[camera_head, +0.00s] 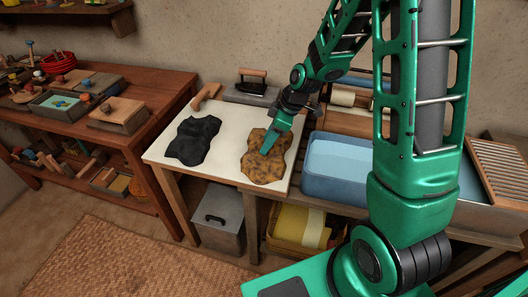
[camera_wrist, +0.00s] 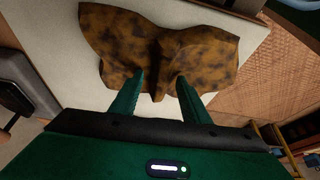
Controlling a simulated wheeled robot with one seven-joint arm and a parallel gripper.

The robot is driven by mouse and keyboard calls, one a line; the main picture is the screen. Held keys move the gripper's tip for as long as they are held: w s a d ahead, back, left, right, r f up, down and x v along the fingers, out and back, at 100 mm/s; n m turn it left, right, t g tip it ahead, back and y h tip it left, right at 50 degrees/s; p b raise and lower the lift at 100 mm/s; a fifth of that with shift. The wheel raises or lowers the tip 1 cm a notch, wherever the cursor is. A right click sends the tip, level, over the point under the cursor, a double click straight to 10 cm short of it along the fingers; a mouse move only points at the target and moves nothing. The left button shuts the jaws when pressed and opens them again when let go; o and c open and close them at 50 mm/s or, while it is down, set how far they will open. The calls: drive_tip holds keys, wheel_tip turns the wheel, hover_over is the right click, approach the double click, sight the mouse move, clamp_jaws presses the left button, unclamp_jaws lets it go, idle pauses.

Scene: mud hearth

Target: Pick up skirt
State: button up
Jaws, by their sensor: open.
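Two crumpled cloths lie on a white-topped table (camera_head: 223,115). One is brown with dark mottling (camera_head: 257,174); the other is black (camera_head: 193,140) and lies to its left. I cannot tell for certain which is the skirt. My gripper (camera_head: 266,150) is over the mottled cloth. In the wrist view my gripper (camera_wrist: 158,78) is open, with its two green fingers apart and their tips at the near edge of the mottled cloth (camera_wrist: 190,55). A raised fold of the cloth shows between the fingertips. Whether the fingers touch the cloth is unclear.
An iron (camera_head: 252,82) stands on a grey block behind the cloths, beside a wooden piece (camera_head: 205,95). A blue basin of water (camera_head: 335,190) is close on the right. A wooden shelf with toys (camera_head: 130,135) stands left. A grey lidded box (camera_head: 218,215) sits below.

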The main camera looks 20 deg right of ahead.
drive_tip(key=c, duration=1)
drive_tip(key=shift+r, duration=0.15)
